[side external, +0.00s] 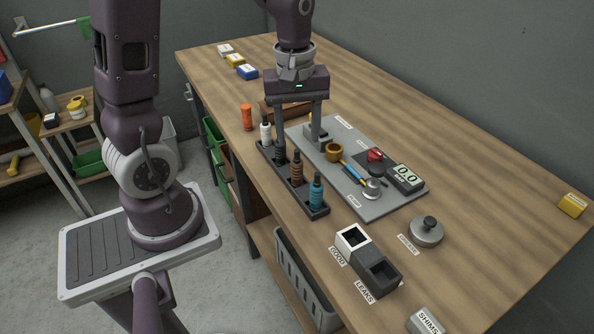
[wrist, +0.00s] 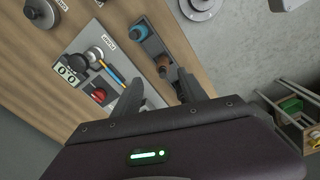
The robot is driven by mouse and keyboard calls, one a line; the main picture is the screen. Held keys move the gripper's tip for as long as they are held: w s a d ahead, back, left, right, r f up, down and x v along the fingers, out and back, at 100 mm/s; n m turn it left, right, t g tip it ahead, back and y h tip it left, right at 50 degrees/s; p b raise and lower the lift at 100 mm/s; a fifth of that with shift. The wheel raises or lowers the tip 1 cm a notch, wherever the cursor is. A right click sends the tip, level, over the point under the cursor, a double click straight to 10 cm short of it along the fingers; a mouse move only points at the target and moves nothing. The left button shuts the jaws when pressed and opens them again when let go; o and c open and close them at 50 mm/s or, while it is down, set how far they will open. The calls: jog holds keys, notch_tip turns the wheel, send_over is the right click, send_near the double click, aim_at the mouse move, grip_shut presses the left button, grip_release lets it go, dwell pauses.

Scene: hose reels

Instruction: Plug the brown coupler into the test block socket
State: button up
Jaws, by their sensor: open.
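The brown coupler (side external: 297,170) stands upright in a dark rack (side external: 268,156), between a blue coupler (side external: 316,194) and an empty-looking or hidden slot. In the wrist view the brown coupler (wrist: 162,65) shows just past my fingertips, nearer the right finger. My gripper (side external: 298,150) is open and empty, pointing down over the rack. Its fingertips are close to the brown coupler's top, apparently not holding it. A grey block (side external: 313,131) on the grey test plate (side external: 377,208) is partly behind a finger. A brass ring (side external: 333,152) sits beside it. I cannot tell which opening is the socket.
The plate carries a red knob (side external: 375,155), a gauge reading 0.0 (side external: 405,176) and a blue-yellow tool (side external: 353,173). GOOD and LEAKS bins (side external: 368,259) stand in front.

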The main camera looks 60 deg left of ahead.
aim_at(297, 162)
jog(key=f, duration=0.1)
jog(key=f+n, duration=0.1)
jog(key=a+f, duration=0.1)
jog(key=shift+w+a+g, duration=0.1)
jog(key=shift+w+g, duration=0.2)
notch_tip(297, 162, down, 6)
jog(key=shift+s+f, duration=0.15)
jog(key=shift+f, duration=0.05)
grip_shut()
